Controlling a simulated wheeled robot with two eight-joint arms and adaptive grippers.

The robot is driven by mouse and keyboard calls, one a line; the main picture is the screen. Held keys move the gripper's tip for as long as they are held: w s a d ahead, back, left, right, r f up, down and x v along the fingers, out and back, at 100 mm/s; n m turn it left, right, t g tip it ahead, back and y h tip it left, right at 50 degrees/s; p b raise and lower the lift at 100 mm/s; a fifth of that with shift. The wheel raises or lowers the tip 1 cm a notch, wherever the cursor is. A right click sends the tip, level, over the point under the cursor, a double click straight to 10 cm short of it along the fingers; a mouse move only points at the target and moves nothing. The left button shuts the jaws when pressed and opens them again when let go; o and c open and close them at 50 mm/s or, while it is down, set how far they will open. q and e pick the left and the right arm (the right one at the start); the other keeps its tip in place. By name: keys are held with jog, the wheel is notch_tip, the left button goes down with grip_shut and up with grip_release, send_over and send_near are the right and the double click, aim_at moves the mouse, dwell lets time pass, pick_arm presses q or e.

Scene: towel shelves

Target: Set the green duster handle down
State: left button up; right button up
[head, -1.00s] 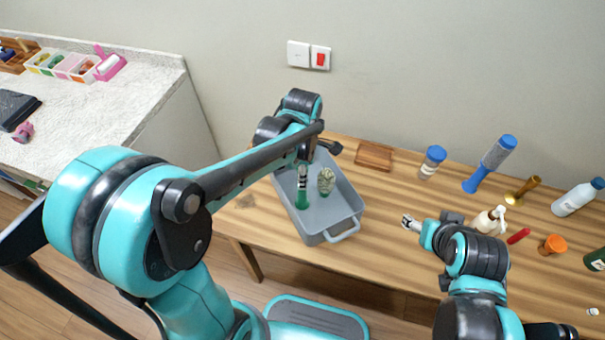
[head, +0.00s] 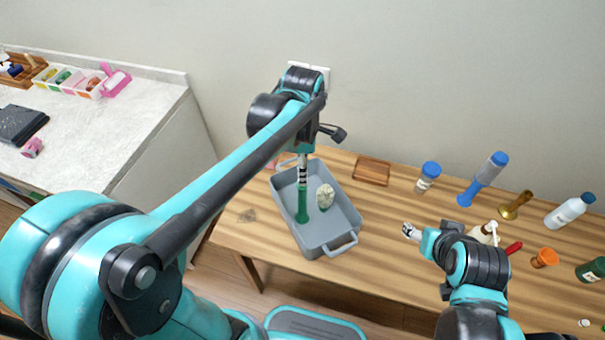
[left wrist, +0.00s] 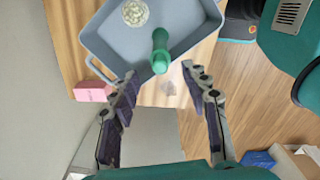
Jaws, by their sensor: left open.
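The green duster handle (head: 302,206) is inside the grey tub (head: 341,250), near its left wall. It also shows in the left wrist view (left wrist: 160,52) at the tub's near wall; I cannot tell whether it stands or leans. My left gripper (head: 303,176) is above it in the head view. In the left wrist view its fingers (left wrist: 159,72) are spread wide, one on each side of the handle, with gaps between. My right gripper (head: 410,231) is over the table right of the tub; its jaw state is too small to tell.
A pale rough lump (head: 325,196) lies in the tub beside the handle. A wooden tray (head: 372,171), a blue-capped jar (head: 427,177), a blue bottle (head: 484,180) and a brass item (head: 516,205) stand to the right. The wooden table (head: 385,215) is clear between tub and right gripper.

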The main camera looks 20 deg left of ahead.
pick_arm(q)
jog(key=shift+r, duration=0.45)
jog(key=shift+s+a+r+m, duration=0.1)
jog(key=shift+s+r+m, duration=0.1)
jog(key=shift+s+m, duration=0.1)
jog(key=s+a+m+t, duration=0.2)
jog(key=s+m+t, duration=0.1)
jog(key=m, duration=0.7)
jog(key=s+a+f+m+t, duration=0.1)
jog(key=s+m+t, duration=0.3)
jog(key=m, duration=0.6)
jog(key=shift+s+a+m, duration=0.3)
jog(key=shift+s+a, duration=0.3)
jog(key=shift+s, duration=0.6)
jog(key=shift+f, duration=0.15)
jog(key=shift+f+b, duration=0.95)
jog(key=shift+b, duration=0.05)
